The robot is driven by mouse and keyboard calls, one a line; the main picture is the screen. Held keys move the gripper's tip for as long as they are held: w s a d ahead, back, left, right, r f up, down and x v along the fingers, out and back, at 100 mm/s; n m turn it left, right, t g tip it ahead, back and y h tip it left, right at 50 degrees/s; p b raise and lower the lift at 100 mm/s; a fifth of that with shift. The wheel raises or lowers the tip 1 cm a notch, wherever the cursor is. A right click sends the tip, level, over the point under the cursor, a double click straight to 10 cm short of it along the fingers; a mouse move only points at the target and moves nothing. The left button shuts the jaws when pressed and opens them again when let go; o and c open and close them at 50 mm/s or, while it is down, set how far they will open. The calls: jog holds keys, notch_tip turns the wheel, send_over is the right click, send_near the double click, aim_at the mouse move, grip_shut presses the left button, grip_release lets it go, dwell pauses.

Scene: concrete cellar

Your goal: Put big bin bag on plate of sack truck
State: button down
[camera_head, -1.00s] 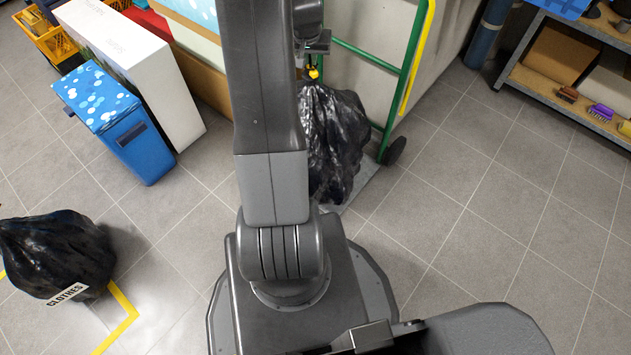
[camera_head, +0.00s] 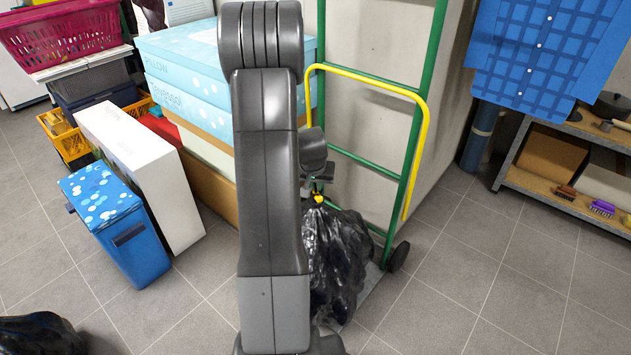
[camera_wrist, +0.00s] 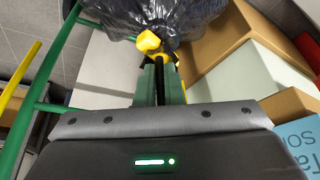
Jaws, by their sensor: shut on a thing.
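A big black bin bag (camera_head: 340,262) with a yellow tie hangs or stands at the foot of the green sack truck (camera_head: 410,150), partly hidden behind my arm. My gripper (camera_head: 319,192) is shut on the bag's neck at the tie. In the wrist view, the gripper (camera_wrist: 160,78) has the yellow tie and the black bag (camera_wrist: 165,14) just beyond its fingers. A strip of the truck's grey plate (camera_head: 371,288) shows beside and under the bag. I cannot tell whether the plate bears the bag's weight.
A second black bag (camera_head: 38,335) lies on the floor at lower left. A blue bin (camera_head: 118,225), a white box (camera_head: 145,170) and stacked blue boxes (camera_head: 190,75) stand left of the truck. A shelf (camera_head: 555,180) stands at right. The floor at front right is clear.

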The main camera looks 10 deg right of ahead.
aim_at(316, 194)
jog(key=shift+w+f+b, duration=0.1)
jog(key=shift+f+b, duration=0.7)
jog(key=shift+f, duration=1)
jog(key=c, duration=1.8)
grip_release()
jog(key=shift+s+f, duration=0.2)
jog(key=shift+c, duration=0.2)
jog(key=o, duration=0.5)
jog(key=shift+r, duration=0.1)
jog(key=p+v, duration=0.3)
jog(key=v, duration=0.9)
jog(key=shift+w, duration=0.1)
